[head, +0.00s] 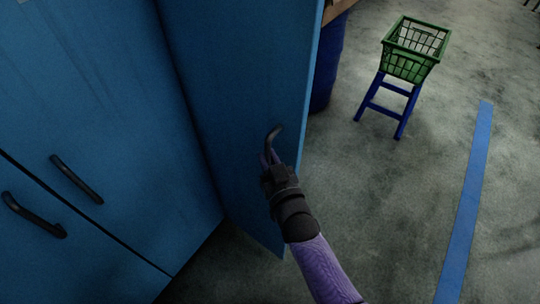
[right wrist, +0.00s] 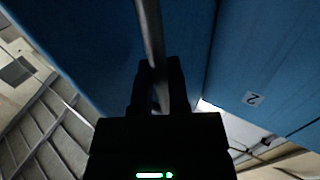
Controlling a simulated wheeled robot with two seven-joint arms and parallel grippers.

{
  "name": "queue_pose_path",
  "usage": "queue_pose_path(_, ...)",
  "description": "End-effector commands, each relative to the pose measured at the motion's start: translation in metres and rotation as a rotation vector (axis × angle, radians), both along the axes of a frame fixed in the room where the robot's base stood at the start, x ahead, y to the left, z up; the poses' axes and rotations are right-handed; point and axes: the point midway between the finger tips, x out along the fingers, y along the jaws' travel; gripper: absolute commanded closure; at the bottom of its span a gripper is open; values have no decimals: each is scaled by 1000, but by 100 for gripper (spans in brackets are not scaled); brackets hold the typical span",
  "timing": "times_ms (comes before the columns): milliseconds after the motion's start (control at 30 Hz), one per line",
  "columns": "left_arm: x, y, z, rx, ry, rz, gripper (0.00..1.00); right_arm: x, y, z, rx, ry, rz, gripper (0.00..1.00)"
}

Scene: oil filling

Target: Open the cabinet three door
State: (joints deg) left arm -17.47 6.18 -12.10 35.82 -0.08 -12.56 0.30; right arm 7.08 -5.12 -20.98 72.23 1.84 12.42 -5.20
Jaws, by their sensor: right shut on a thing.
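The blue cabinet door (head: 235,75) stands at an angle to the neighbouring blue cabinet front, its free edge toward the right of the head view. A dark curved bar handle (head: 275,132) is on its face. My right gripper (head: 270,160) is at this handle, its fingers closed around the bar. In the right wrist view the handle (right wrist: 150,30) runs down between the two dark fingers (right wrist: 158,85). The door's number does not show. My left gripper is out of view.
Other blue doors (head: 90,110) with two dark handles (head: 75,178) are at left. A green basket (head: 412,52) sits on a blue stool (head: 390,100). Grey floor (head: 400,200) with a blue stripe (head: 465,200) is open at right.

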Motion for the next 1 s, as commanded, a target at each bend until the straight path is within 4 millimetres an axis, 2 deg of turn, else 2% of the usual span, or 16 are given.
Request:
queue_pose_path(300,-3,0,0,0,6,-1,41,1,3,5,5,-13,3,100)
queue_pose_path(333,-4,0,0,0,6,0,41,1,3,5,5,-13,3,78)
queue_pose_path(467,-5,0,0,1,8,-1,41,1,2,4,4,-10,2,50)
queue_pose_path(500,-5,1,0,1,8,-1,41,1,2,4,4,-9,2,47)
queue_pose_path(767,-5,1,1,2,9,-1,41,-1,0,2,2,-5,1,47)
queue_pose_path(867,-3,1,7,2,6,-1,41,-10,-3,4,2,-5,0,47)
queue_pose_path(1000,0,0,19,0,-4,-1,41,-39,-14,5,1,-3,1,47)
